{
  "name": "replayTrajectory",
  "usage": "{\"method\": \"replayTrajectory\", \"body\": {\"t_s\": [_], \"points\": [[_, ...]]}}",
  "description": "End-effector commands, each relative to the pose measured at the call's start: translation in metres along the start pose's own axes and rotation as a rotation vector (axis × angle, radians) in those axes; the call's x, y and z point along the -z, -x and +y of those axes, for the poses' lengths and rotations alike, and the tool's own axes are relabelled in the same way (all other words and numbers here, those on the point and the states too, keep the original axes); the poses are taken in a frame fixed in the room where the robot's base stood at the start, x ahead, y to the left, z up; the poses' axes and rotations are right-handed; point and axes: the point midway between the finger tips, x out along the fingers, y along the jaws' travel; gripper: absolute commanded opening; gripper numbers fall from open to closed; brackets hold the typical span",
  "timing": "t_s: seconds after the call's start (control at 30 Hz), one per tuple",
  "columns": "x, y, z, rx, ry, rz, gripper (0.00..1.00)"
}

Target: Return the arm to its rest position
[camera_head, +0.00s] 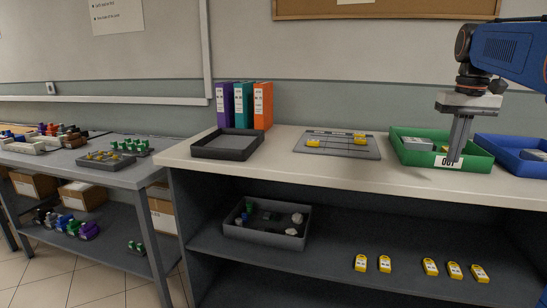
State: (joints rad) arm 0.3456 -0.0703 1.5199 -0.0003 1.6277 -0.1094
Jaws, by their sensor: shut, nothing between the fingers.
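My gripper (455,158) hangs at the right of the view on my blue arm, pointing down. Its long grey fingers are together with nothing between them. The fingertips appear in front of the green tray (478,166), over its front wall and beside its "OUT" label. I cannot tell the exact gap between fingertips and tray. A grey block lies inside the green tray, left of the fingers.
A blue tray (523,167) stands right of the green one. A grey board (345,151) with yellow devices and an empty black tray (227,156) lie on the counter (290,142). The lower shelf (330,250) holds a grey bin (250,237) and several yellow devices. Binders (243,106) stand behind.

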Motion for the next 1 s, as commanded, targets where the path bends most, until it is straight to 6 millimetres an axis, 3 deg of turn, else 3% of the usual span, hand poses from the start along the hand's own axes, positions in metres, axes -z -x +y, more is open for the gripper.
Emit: {"method": "replayTrajectory", "body": {"t_s": [0.17, 0.47, 1.0], "points": [[-0.036, -0.015, -0.024, -0.001, 0.031, 0.041, 0.00], [-0.117, -0.067, -0.066, 0.006, 0.095, 0.137, 0.00], [-0.263, -0.200, -0.105, 0.045, 0.205, 0.303, 0.00]]}}
